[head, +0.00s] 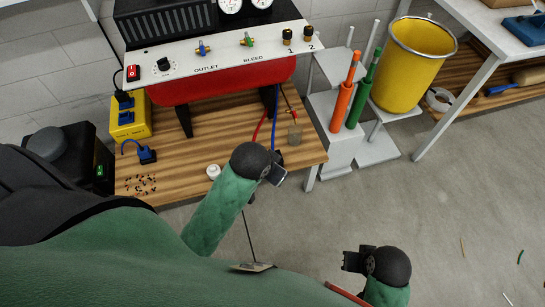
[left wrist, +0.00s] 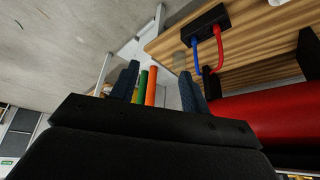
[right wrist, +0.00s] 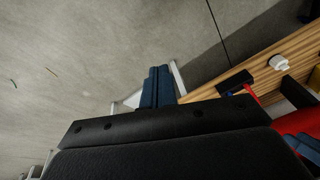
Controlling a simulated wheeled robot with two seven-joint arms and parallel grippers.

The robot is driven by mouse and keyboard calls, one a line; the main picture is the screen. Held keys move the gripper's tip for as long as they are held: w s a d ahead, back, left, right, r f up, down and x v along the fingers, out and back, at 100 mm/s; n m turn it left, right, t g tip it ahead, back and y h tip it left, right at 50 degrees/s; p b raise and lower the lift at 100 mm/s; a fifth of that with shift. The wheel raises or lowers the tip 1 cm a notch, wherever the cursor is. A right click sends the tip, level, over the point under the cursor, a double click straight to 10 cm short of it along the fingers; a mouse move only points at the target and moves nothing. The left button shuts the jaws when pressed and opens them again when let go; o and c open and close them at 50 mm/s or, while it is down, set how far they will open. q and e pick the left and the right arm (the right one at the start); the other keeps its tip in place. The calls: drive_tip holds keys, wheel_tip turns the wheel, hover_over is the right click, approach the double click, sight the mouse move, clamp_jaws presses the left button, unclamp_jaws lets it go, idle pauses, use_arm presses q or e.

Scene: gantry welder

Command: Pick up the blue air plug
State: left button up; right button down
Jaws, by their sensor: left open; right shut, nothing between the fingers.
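No separate blue air plug is clear.
The red tank (head: 222,84) with its white panel (head: 220,50) stands on the bench (head: 185,135). A blue connector (head: 146,155) with a cable lies at the bench's left. Orange and green rods (head: 341,107) and a yellow bin (head: 410,68) stand right. The floor at right is mostly clear.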

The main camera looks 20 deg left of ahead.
use_arm(q)
drive_tip(key=w+r+m+t, duration=0.1)
drive_tip(key=w+r+m, duration=0.2)
drive_tip(key=w, duration=1.1)
drive_tip(key=n+g+y+b, duration=0.1)
drive_tip(key=n+g+y, duration=0.1)
drive_tip(key=n+g, duration=0.55)
hover_over(273, 149)
drive_tip(key=shift+n+t, duration=0.65)
drive_tip(key=shift+t, duration=0.2)
drive_tip(key=f, duration=1.9)
drive_tip(key=shift+s+a+f, duration=0.2)
drive_tip(key=shift+a+f, duration=0.15)
drive_tip(key=shift+f, duration=0.05)
drive_tip(key=shift+s+f+n, duration=0.15)
drive_tip(key=shift+f+n, duration=0.1)
drive_tip(key=shift+n, duration=0.55)
drive_tip(key=shift+s+d+n+h, duration=0.1)
drive_tip(key=shift+d+n+h, duration=0.2)
drive_tip(key=shift+n, duration=1.5)
drive_tip(key=shift+f, duration=1.3)
drive_tip(key=f, duration=0.4)
drive_tip(key=shift+w+p, duration=0.35)
drive_tip(key=shift+w, duration=0.05)
drive_tip(key=shift+f, duration=0.55)
clamp_jaws()
use_arm(e)
drive_tip(key=shift+w+a+f, duration=0.25)
drive_tip(key=shift+a+f, duration=0.15)
drive_tip(key=shift+a, duration=0.15)
